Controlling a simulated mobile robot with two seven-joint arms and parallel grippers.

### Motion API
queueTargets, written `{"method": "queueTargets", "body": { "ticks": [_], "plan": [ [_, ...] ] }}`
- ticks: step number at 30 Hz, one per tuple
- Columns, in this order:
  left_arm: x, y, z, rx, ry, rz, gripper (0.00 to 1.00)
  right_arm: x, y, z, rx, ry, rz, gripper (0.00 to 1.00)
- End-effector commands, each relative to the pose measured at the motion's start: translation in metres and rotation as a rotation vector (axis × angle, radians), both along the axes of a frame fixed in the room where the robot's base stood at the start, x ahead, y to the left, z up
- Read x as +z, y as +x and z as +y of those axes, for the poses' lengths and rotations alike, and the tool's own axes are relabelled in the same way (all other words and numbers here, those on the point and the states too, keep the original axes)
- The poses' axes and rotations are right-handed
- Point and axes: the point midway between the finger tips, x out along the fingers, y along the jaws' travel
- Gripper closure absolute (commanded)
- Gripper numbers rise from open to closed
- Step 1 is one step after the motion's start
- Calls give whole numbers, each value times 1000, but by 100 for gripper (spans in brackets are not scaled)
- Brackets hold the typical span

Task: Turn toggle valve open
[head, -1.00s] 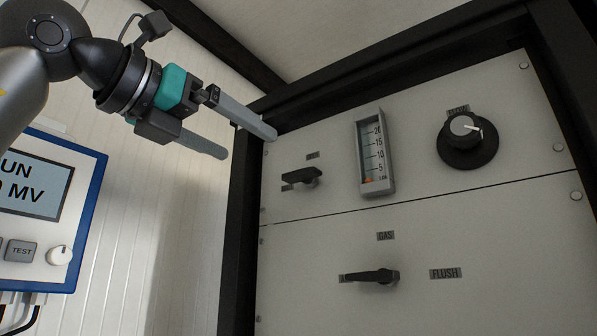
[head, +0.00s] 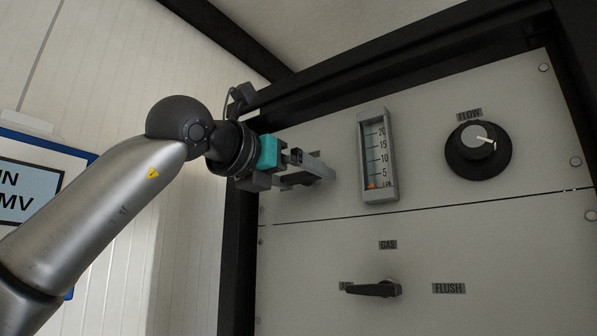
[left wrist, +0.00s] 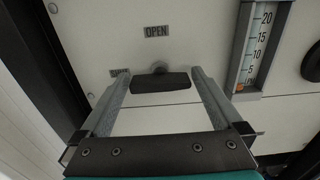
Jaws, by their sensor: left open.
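The toggle valve is a black lever on the upper panel, lying roughly level; it shows in the left wrist view (left wrist: 161,83), just below an OPEN label (left wrist: 157,31). A second label (left wrist: 119,72), too dim to read surely, is at its left end, partly behind a finger. My left gripper (head: 314,172) is at the panel, left of the flow gauge. In the left wrist view my left gripper (left wrist: 160,75) is open, one finger on each side of the lever; I cannot tell whether they touch it. In the head view the gripper hides most of the lever. My right gripper is not in view.
The flow gauge (head: 377,155) stands out just right of the gripper. A FLOW knob (head: 478,149) is further right. A GAS/FLUSH selector lever (head: 374,289) is on the lower panel. The black rack frame (head: 238,235) is at left, beyond it a blue-framed display (head: 30,190).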

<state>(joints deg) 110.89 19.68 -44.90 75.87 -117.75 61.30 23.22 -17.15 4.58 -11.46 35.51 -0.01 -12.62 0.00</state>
Motion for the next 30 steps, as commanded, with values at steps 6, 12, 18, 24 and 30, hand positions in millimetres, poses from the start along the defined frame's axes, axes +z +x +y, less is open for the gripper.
{"method": "queueTargets", "body": {
  "ticks": [6,12,18,24,30],
  "plan": [
    [-1,0,0,0,1,1,6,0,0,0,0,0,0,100],
    [0,0,0,0,1,1,28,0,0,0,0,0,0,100],
    [0,0,0,0,0,0,51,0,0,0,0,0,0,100],
    [0,0,0,0,0,0,71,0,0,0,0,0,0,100],
    [0,-1,0,0,-15,11,71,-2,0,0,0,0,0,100]
  ]
}}
